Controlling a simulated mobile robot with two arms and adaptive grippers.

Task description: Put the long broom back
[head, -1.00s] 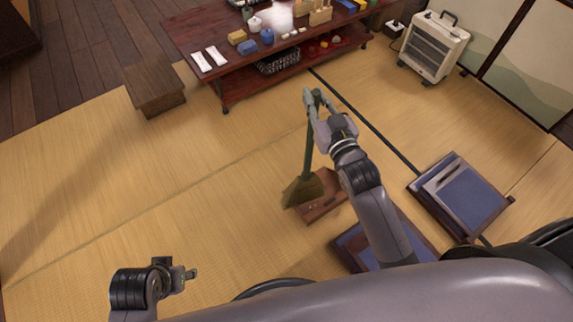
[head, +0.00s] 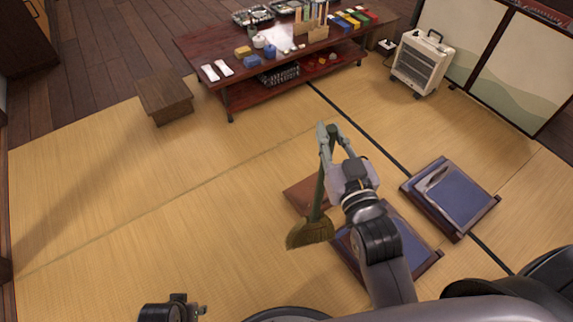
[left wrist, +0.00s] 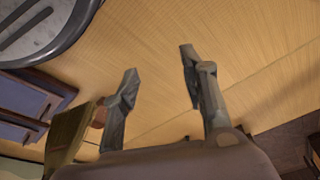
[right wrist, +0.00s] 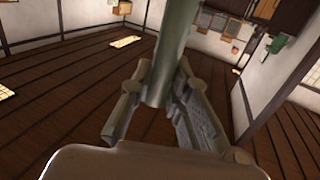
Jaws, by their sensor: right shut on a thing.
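The long broom has a dark green handle and olive-brown bristles (head: 311,234). My right gripper (head: 329,134) is shut on the handle near its upper end. The broom hangs nearly upright, a little tilted, bristles down, over the tatami beside a brown board; whether the bristles touch the floor I cannot tell. In the right wrist view the green handle (right wrist: 174,50) runs between the fingers. The bristles also show at the left of the left wrist view (left wrist: 70,135). My left gripper (left wrist: 158,70) is open and empty; only part of it shows at the bottom of the head view.
The brown board (head: 299,194) lies behind the broom. Two low seats with blue cushions (head: 467,192) stand to the right. A low red-brown table (head: 212,86) with lunch things, a wooden step (head: 166,96) and a white heater (head: 423,66) stand farther back. The left tatami is clear.

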